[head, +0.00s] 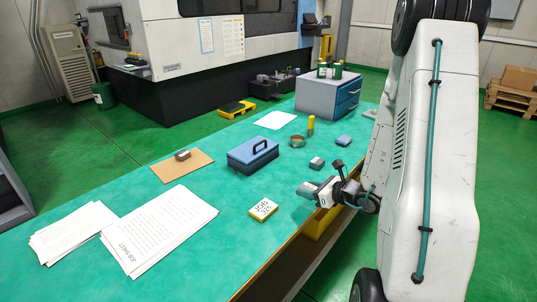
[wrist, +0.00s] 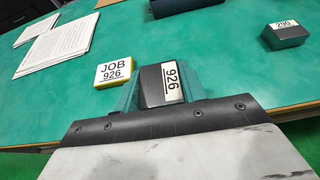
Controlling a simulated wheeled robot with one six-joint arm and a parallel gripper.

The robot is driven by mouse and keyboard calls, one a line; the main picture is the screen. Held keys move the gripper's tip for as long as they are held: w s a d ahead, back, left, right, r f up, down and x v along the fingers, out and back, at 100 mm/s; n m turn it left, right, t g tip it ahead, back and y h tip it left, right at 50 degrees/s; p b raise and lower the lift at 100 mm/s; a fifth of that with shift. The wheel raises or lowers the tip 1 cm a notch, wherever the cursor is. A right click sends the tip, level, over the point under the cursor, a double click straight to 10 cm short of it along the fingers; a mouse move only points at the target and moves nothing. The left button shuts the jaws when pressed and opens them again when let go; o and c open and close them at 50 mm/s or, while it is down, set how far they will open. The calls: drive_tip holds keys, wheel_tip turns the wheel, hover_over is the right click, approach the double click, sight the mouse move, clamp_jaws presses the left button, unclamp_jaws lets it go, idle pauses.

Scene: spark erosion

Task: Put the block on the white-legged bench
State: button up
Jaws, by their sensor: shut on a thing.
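My gripper (head: 308,190) is at the right edge of the green-topped bench (head: 225,180). In the wrist view the teal fingers (wrist: 161,92) are shut on a dark grey block (wrist: 152,86) with a white label reading 926. I cannot tell how far the block is above the bench top. A yellow-edged card (head: 262,207) reading JOB 926 lies close by on the bench; it also shows in the wrist view (wrist: 114,71), just left of the fingers. No white bench legs show in either view.
Another labelled block (wrist: 286,37) sits on the bench; other small grey blocks (head: 317,162) (head: 343,141) lie there too. A blue toolbox (head: 252,156), a brown board (head: 183,166), paper sheets (head: 160,226) and a drawer cabinet (head: 325,97) occupy the bench. Green surface is clear between them.

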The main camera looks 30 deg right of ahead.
drive_tip(key=s+d, duration=0.2)
drive_tip(key=s, duration=0.3)
hover_over(289, 190)
wheel_tip(289, 190, down, 2)
drive_tip(key=shift+s+f, duration=0.1)
drive_tip(key=shift+f, duration=1.7)
drive_tip(key=o, duration=1.4)
drive_tip(key=shift+f, duration=0.15)
drive_tip(key=shift+c, duration=0.2)
